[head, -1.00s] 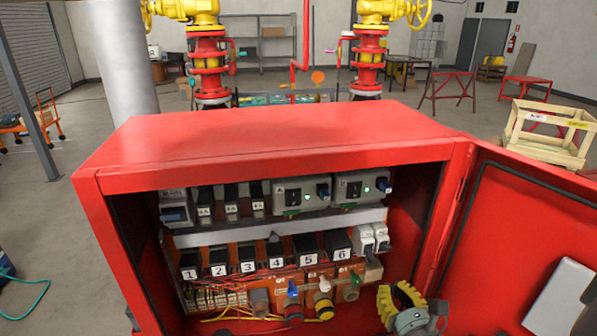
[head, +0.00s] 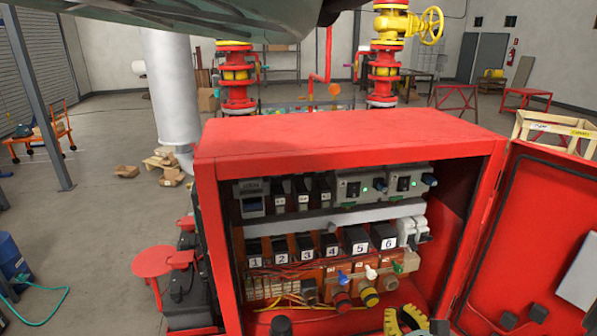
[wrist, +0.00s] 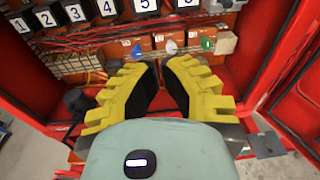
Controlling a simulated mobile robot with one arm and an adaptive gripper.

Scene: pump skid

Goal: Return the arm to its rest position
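My gripper (wrist: 160,85) shows in the wrist view with its two yellow, black-padded fingers apart and nothing between them. It points toward the lower part of the open red cabinet (head: 330,140), below the row of coloured knobs. In the head view only the top of my gripper (head: 405,320) shows at the bottom edge, in front of the cabinet's lower right. A dark part of my own body crosses the top of the head view. The rest of the arm is out of sight.
The cabinet door (head: 540,240) stands open on the right. Inside are numbered black relays (head: 330,247), a blue knob (head: 343,277) and wiring. A red round stool-like disc (head: 152,262) stands left of the cabinet. Cardboard boxes (head: 165,165) lie on the floor behind. Open floor lies at left.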

